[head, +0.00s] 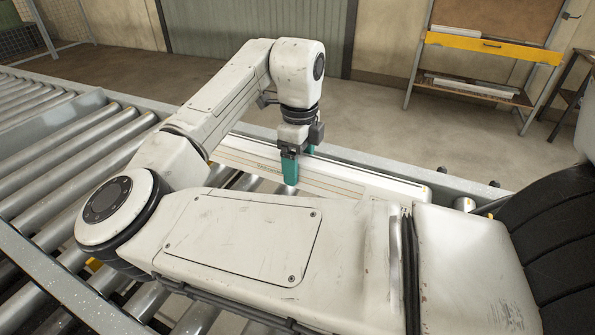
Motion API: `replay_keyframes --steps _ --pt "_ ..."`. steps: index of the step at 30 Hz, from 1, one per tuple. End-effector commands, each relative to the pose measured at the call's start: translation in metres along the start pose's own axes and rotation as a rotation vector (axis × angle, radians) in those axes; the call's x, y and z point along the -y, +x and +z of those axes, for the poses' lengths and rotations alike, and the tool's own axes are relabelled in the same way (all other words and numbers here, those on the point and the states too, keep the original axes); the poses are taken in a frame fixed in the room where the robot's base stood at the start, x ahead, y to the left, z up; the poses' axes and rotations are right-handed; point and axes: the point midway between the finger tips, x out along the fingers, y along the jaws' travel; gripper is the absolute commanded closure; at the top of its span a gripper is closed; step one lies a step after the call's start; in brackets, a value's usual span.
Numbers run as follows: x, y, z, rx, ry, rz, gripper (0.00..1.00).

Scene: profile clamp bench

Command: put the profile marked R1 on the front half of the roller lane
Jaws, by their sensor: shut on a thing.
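A long white profile (350,184) lies lengthwise along the far side rail, on or just above the rollers; I cannot tell whether it touches them. Its top has thin tan lines, and no mark on it is readable. My gripper (291,172) points down with teal fingers at the profile, left of its middle, and is shut on it. My own arm hides the profile's near side and much of the lane below. The roller lane (70,150) shows metal rollers at the left, with a few more behind my arm.
A grey metal rail (345,153) runs along the lane's far edge, and another rail (60,283) crosses at the lower left. A flat grey divider (75,108) crosses the rollers. A rack with a yellow beam (490,46) stands back right.

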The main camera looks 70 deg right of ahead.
Motion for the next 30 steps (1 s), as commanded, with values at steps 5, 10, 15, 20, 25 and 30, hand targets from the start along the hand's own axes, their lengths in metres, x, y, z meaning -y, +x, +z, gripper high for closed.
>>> replay_keyframes --steps 5,10,15,20,25,30 --pt "0.000 0.021 0.004 -0.001 0.000 0.002 0.79" --pt "0.001 0.034 0.004 0.001 -0.001 -0.001 0.79" --pt "0.001 0.034 0.004 0.001 -0.001 -0.001 0.79" --pt "0.001 0.037 0.004 0.000 -0.001 -0.001 0.79" --pt "0.001 0.037 0.004 0.000 -0.001 0.000 0.07" --pt "0.001 0.037 0.004 0.000 -0.001 0.000 0.00"
